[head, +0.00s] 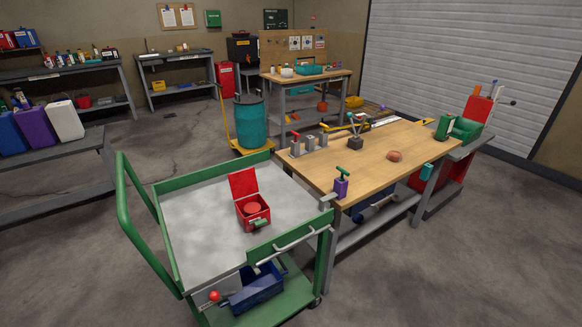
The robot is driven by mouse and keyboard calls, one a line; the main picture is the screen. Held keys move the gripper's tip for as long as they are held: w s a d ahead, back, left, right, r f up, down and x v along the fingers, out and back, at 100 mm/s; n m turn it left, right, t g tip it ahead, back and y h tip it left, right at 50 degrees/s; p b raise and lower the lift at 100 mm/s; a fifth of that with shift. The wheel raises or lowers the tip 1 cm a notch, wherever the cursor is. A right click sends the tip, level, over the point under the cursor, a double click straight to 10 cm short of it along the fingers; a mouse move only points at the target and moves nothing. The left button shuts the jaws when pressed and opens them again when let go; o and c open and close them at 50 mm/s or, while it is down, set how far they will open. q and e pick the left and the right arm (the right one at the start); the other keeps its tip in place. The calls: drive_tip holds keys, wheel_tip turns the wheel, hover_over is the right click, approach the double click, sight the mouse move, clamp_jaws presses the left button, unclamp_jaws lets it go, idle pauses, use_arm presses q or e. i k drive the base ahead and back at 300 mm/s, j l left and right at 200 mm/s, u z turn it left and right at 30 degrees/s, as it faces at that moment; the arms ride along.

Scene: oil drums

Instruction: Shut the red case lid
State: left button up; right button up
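A small red case (253,216) stands on the grey top of a green cart (190,205). Its red lid (243,183) is open and stands up at the far side of the case. A round red thing (253,207) shows inside the case. A small green part (258,224) is at the front of the case, and I cannot tell what it is. Neither of my grippers is in the head view.
A wooden workbench (372,158) stands right of the cart, with a purple bottle (341,187) near its front corner. The cart's green handle (133,225) rises at left. A teal drum (251,122) stands behind. Most of the cart top around the case is clear.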

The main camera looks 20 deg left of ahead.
sight(242, 183)
drive_tip(key=k+z, duration=0.15)
drive_tip(key=k, duration=0.3)
drive_tip(key=k+l+z, duration=0.2)
drive_tip(key=k, duration=0.2)
drive_tip(key=k+l+z, duration=0.15)
drive_tip(key=k, duration=0.25)
drive_tip(key=j+z, duration=1.25)
drive_tip(key=j, duration=0.15)
drive_tip(key=k+j+z, duration=0.2)
drive_tip(key=j+z, duration=0.2)
drive_tip(key=k+j, duration=0.2)
drive_tip(key=j, duration=0.3)
drive_tip(key=k+j, duration=0.2)
drive_tip(key=j, duration=0.3)
drive_tip(key=k+j, duration=0.2)
drive_tip(key=j, duration=0.25)
drive_tip(key=k+j, duration=0.2)
drive_tip(key=j, duration=0.3)
drive_tip(key=k+j, duration=0.2)
drive_tip(key=j, duration=0.3)
drive_tip(key=k+j, duration=0.2)
drive_tip(key=j, duration=0.3)
drive_tip(key=k+j, duration=0.2)
drive_tip(key=j, duration=0.25)
drive_tip(key=k+j, duration=0.25)
drive_tip(key=j, duration=0.25)
